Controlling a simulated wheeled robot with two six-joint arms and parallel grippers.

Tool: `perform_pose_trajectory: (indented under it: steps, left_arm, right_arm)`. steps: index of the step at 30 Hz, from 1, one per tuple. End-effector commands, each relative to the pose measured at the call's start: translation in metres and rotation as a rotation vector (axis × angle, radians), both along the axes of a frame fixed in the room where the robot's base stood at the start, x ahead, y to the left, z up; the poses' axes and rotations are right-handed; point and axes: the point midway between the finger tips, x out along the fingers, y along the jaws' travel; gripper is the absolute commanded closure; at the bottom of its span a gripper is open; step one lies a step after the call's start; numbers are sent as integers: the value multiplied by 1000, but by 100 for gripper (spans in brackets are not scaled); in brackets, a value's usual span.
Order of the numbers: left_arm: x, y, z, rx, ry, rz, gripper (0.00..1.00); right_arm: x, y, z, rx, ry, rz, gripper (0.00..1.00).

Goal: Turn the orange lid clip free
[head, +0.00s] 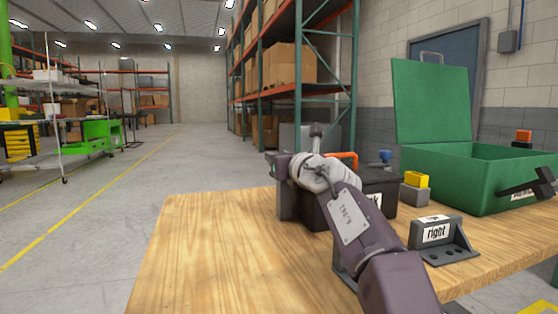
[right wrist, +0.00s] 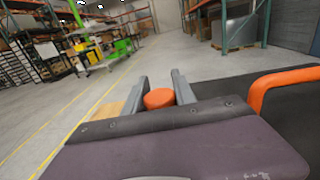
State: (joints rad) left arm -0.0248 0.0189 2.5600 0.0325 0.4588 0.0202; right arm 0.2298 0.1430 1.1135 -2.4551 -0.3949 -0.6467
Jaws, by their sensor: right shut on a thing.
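The orange lid clip (right wrist: 159,98) shows as a small rounded orange piece between the two grey fingers of my right gripper (right wrist: 160,92) in the right wrist view. My right gripper is shut on it. In the head view my right arm reaches from the lower right to the black box (head: 376,188), and my wrist hides the clip and most of the fingers. The box has an orange handle (head: 345,156), which also shows at the right of the right wrist view (right wrist: 278,82). My left gripper is not in view.
The box stands on a wooden table (head: 210,250). A grey bracket labelled "right" (head: 437,232) and a yellow block (head: 417,180) are to its right. An open green case (head: 460,165) stands behind them at the right. The table's front left is clear.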

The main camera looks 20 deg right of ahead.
Motion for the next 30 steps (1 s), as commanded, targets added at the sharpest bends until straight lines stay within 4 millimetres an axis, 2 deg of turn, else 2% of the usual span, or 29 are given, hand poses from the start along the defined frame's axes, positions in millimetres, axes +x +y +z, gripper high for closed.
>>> perform_pose_trajectory:
  steps: [3, 4, 6, 17, 30]
  left_arm:
    - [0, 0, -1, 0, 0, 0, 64]
    - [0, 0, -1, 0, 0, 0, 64]
    - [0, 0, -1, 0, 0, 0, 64]
    - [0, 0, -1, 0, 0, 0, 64]
    - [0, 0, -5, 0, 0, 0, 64]
  right_arm:
    - [1, 0, -4, 0, 8, 2, 100]
    - [1, 1, -4, 0, 9, 2, 62]
    - [1, 1, -3, 0, 8, 2, 46]
    - [-4, 0, -2, 0, 3, 1, 46]
    - [-73, -1, -1, 0, 3, -1, 46]
